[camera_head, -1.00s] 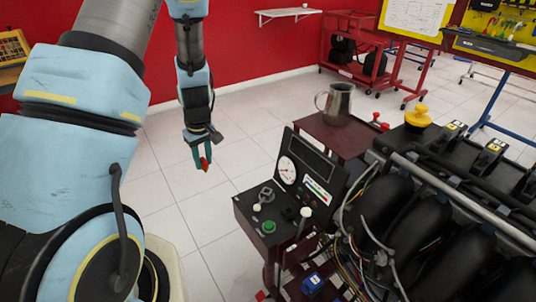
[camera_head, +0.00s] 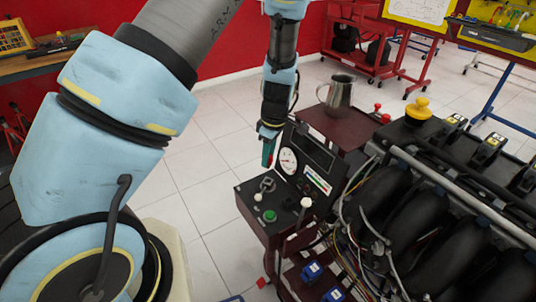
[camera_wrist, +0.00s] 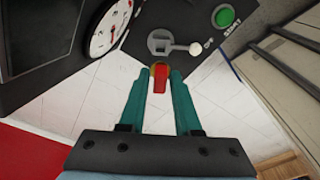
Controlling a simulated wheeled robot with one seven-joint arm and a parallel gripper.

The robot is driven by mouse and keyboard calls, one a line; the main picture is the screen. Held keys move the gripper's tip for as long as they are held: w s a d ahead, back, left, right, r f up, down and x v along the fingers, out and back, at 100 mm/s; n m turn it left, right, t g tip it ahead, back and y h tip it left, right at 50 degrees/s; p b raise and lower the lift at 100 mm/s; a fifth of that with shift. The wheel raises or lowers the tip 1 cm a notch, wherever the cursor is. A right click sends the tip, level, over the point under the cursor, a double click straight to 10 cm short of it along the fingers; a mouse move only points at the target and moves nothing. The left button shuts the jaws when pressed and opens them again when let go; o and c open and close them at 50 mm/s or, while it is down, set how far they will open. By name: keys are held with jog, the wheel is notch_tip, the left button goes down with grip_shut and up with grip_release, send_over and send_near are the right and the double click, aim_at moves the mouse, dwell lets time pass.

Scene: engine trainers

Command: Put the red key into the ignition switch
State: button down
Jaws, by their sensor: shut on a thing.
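My gripper (camera_head: 268,158) hangs just left of the gauge panel, above the far left part of the control box. In the wrist view its two teal fingers (camera_wrist: 160,74) are shut on the red key (camera_wrist: 160,84), which has a brownish tip. The head view barely shows the key. A grey metal fitting (camera_wrist: 160,43), which may be the ignition switch, lies on the black box top beyond the fingertips; it also shows in the head view (camera_head: 267,184). The key appears apart from it. No keyhole can be made out.
A white knob (camera_head: 258,197) and a green start button (camera_head: 269,215) are near the fitting. The gauge panel (camera_head: 307,160) rises behind it. A metal jug (camera_head: 339,94) stands on the dark red stand. The engine (camera_head: 430,200) fills the right. Floor left of the box is clear.

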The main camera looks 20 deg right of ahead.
jog(key=shift+f+b, duration=0.75)
jog(key=shift+f, duration=0.55)
jog(key=shift+f, duration=0.15)
jog(key=shift+f, duration=0.3)
jog(key=shift+f, duration=0.15)
jog(key=shift+f+b, duration=0.85)
jog(key=shift+f, duration=0.2)
jog(key=shift+f, duration=0.15)
jog(key=shift+f+b, duration=0.3)
jog(key=shift+f, duration=0.05)
jog(key=shift+f, duration=0.25)
